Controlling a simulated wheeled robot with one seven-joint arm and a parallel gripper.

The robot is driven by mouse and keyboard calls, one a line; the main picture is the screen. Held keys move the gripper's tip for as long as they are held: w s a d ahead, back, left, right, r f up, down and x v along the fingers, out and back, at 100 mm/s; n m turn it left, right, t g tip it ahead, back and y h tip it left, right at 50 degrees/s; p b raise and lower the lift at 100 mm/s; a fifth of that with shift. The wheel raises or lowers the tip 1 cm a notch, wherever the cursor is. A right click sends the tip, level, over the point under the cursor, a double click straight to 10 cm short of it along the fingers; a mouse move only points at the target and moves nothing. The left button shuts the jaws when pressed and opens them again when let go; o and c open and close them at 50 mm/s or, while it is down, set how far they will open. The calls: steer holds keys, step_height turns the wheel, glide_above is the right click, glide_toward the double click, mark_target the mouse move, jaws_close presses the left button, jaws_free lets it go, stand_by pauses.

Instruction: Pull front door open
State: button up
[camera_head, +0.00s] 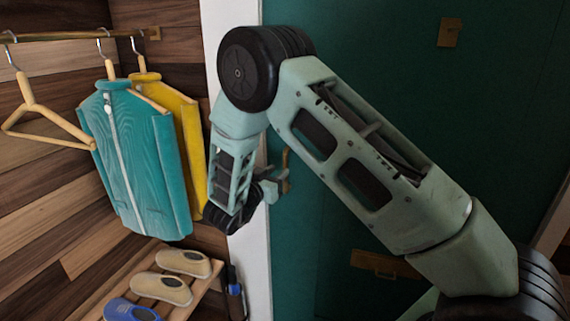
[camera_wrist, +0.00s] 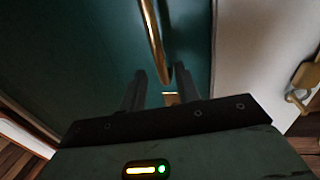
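The front door (camera_head: 400,110) is a dark green panel filling the middle and right of the head view, and it looks closed against the white frame (camera_head: 257,260). Its brass handle (camera_head: 286,158) is near the left edge, partly hidden by my gripper (camera_head: 275,184). In the wrist view the handle (camera_wrist: 153,40) is a curved brass bar coming down from the top. My gripper (camera_wrist: 160,85) has its two dark fingers apart, with the bar's lower end between or just beyond their tips. I cannot tell whether they touch it.
Left of the door, a teal jacket (camera_head: 135,160) and a yellow garment (camera_head: 185,130) hang from a rail (camera_head: 75,35) beside an empty hanger (camera_head: 35,105). Shoes (camera_head: 160,288) stand on a slatted rack (camera_head: 195,300) below. A brass slot plate (camera_head: 385,264) is low on the door.

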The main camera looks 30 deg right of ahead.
mark_target(284, 166)
steer(key=x, duration=0.5)
steer(key=shift+w+d+p, duration=0.15)
steer(key=shift+d+p, duration=0.15)
steer(key=shift+d, duration=0.1)
jaws_close()
